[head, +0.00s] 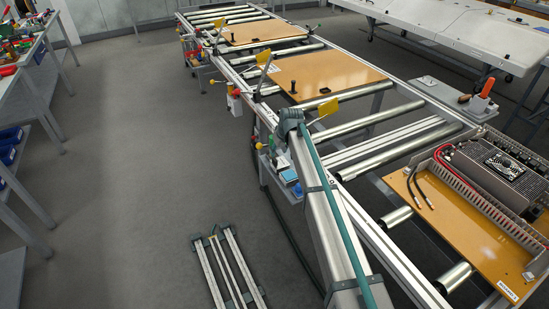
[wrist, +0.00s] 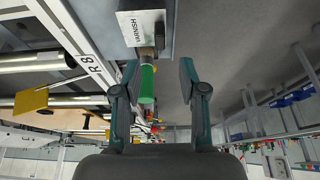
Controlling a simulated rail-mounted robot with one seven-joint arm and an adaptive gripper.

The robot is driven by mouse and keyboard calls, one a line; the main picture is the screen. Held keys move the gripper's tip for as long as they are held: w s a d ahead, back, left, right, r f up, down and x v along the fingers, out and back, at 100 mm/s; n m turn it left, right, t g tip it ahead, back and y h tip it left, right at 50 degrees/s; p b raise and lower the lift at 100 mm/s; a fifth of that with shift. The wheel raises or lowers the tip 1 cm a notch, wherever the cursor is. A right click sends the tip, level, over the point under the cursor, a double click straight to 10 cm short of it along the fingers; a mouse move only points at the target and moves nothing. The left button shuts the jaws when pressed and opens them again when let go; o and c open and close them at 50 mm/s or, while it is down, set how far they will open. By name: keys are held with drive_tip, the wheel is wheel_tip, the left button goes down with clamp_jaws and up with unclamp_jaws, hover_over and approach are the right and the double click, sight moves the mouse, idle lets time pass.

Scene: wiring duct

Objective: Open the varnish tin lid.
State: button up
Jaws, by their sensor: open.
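A white plate lettered VARNISH (wrist: 130,28) shows at the top of the wrist view, on a grey surface, with a black block on it. A green cylindrical piece (wrist: 147,84) with a dull metal collar extends from it towards me. I cannot tell whether this piece is a lid or a handle. No separate tin body can be made out. My gripper (wrist: 160,73) is open; the green piece appears between its two fingers, closer to the left one. Whether they touch is unclear. In the head view I cannot make out the gripper.
A roller conveyor (head: 355,103) with wooden boards (head: 322,74) runs along the right. A yellow flag (wrist: 31,102) stands out left of my gripper. A small side shelf (head: 292,193) holds small blue and white items. The floor (head: 150,170) is clear except for a low metal frame (head: 228,268).

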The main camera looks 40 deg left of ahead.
sight(275, 159)
drive_tip(key=p+x, duration=0.2)
drive_tip(key=x, duration=0.6)
drive_tip(key=shift+f, duration=0.2)
clamp_jaws()
